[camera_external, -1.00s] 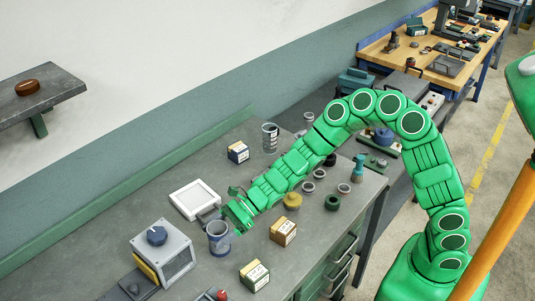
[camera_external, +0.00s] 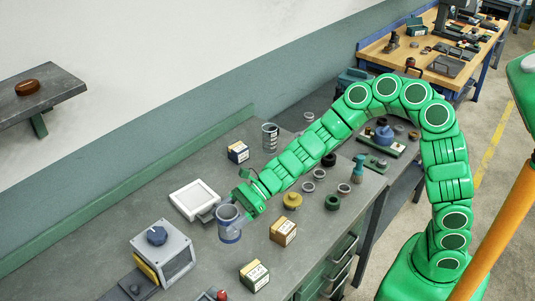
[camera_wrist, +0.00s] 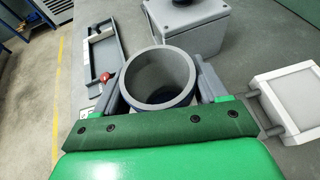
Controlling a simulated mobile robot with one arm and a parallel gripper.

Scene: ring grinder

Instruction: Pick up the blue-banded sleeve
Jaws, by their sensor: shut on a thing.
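The blue-banded sleeve (camera_external: 229,226) is a grey open-topped cylinder with a blue band low on its side. It is upright, held at the end of my green arm in the external view. My gripper (camera_external: 238,205) is shut on it. In the wrist view the sleeve (camera_wrist: 160,77) shows its round open rim between the two grey fingers of my gripper (camera_wrist: 160,92). The sleeve seems to be raised above the grey bench (camera_external: 205,262); the height of the gap is hard to tell.
A grey box with a dark knob (camera_external: 163,253) stands left of the sleeve. A white-framed tray (camera_external: 194,199) lies behind it. Small cartons (camera_external: 283,232) (camera_external: 254,275), a yellow part (camera_external: 292,200) and several rings are to the right. A second banded cylinder (camera_external: 270,137) stands farther back.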

